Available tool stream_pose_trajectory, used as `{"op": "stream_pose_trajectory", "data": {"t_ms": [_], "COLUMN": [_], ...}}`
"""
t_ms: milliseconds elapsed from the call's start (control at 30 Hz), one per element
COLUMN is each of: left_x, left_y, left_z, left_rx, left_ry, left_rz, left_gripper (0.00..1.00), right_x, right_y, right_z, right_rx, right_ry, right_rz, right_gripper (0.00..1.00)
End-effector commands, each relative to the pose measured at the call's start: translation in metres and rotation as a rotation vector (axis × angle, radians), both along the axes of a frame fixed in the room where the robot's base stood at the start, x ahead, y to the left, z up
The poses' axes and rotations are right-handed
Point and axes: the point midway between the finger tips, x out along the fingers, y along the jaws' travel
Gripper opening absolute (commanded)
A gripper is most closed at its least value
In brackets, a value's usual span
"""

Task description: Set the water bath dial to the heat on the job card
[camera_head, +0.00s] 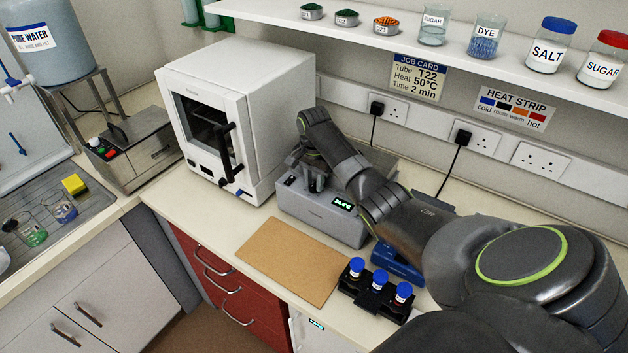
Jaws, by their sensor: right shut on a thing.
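The water bath (318,217) is a grey box on the bench, right of the white oven, with a small lit green display (343,204) whose figures are too small to read surely. My right gripper (316,186) reaches down over its front top edge and is shut on the dial, which the fingers hide almost wholly. The dial's pointer cannot be seen. The job card (418,77) on the back wall reads Tube T22, Heat 50°C, Time 2 min. My left gripper is not in view.
A white oven (290,75) stands close left of the bath. A brown board (292,262) lies in front. A black rack (352,290) with blue-capped tubes and a blue item (395,262) sit under my right arm. A shelf (390,48) with jars runs above.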

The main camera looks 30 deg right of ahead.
Motion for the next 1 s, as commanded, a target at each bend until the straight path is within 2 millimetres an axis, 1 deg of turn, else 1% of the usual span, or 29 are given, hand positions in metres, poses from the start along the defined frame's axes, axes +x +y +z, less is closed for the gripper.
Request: {"op": "stream_pose_trajectory", "data": {"t_ms": [467,500,633,667,900,1000], "left_x": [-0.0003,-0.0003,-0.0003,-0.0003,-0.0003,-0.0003], "left_y": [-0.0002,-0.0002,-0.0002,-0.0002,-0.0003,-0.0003], "left_z": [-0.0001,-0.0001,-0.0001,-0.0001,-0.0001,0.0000], "left_rx": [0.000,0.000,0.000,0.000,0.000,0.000], "left_ry": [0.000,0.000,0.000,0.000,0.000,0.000], "left_rz": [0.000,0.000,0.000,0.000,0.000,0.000], "left_gripper": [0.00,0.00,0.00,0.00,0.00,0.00], "right_x": [-0.0008,-0.0008,-0.0006,-0.0005,0.0000,0.0017], "right_y": [0.0005,0.0005,0.0004,0.0004,0.0001,-0.0009], "right_z": [-0.0013,-0.0013,-0.0010,-0.0009,-0.0001,0.0040], "right_rx": [0.002,0.002,0.001,0.001,0.001,0.000], "right_ry": [0.003,0.003,0.003,0.002,0.000,-0.001], "right_rz": [-0.015,-0.015,-0.014,-0.014,-0.014,-0.014], "right_gripper": [0.01,0.27,0.44,0.46,0.46,0.46]}}
